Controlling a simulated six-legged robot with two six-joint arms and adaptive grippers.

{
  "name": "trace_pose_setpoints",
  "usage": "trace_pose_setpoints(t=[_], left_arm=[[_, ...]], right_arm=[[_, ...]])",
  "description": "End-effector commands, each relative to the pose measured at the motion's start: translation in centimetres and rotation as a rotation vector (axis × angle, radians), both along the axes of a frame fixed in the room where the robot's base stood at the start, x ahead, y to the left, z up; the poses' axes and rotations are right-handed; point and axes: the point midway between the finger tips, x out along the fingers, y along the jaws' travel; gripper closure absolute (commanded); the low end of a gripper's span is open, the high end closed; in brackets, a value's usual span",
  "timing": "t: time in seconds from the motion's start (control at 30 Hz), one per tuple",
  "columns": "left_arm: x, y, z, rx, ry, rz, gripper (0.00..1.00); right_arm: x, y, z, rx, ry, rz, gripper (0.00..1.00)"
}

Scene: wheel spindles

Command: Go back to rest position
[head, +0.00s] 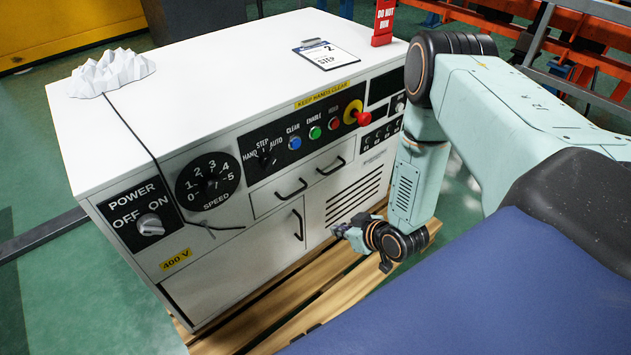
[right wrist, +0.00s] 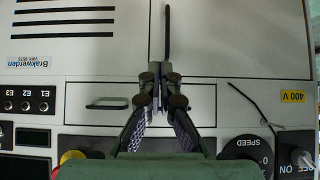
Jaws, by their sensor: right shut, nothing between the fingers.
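My right arm comes in from the right in the head view and bends down in front of the white control cabinet (head: 215,262). My right gripper (head: 340,230) is low before the cabinet's front, near the vent slots and the lower door handle (head: 298,225). In the right wrist view the right gripper (right wrist: 160,82) has its fingertips together with nothing between them. That view shows the cabinet front upside down, with a vertical handle (right wrist: 167,32) just beyond the fingertips. I cannot tell the exact gap to the panel. My left gripper is in neither view.
The cabinet stands on a wooden pallet (head: 340,290). Its panel carries a power knob (head: 150,224), a speed dial (head: 207,180), coloured buttons and a red stop knob (head: 362,118). A thin dark cord hangs over its front. Green floor is open at left.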

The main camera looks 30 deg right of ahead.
Motion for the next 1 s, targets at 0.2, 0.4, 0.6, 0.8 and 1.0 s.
trace_pose_setpoints(t=[0.2,0.4,0.6,0.8,1.0], left_arm=[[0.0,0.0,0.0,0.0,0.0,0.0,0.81],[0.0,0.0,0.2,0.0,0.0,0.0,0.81],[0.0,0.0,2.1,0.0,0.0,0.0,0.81],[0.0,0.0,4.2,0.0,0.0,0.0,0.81],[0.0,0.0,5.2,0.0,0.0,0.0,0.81]], right_arm=[[-0.2,0.0,0.0,0.004,0.003,-0.003,1.0],[-6.4,1.6,-2.2,0.075,0.235,-0.137,1.0],[-17.8,7.6,0.3,0.098,0.609,-0.23,1.0],[-26.3,9.9,5.8,0.005,0.843,-0.235,1.0],[-26.7,10.3,7.9,-0.045,0.847,-0.178,1.0]])
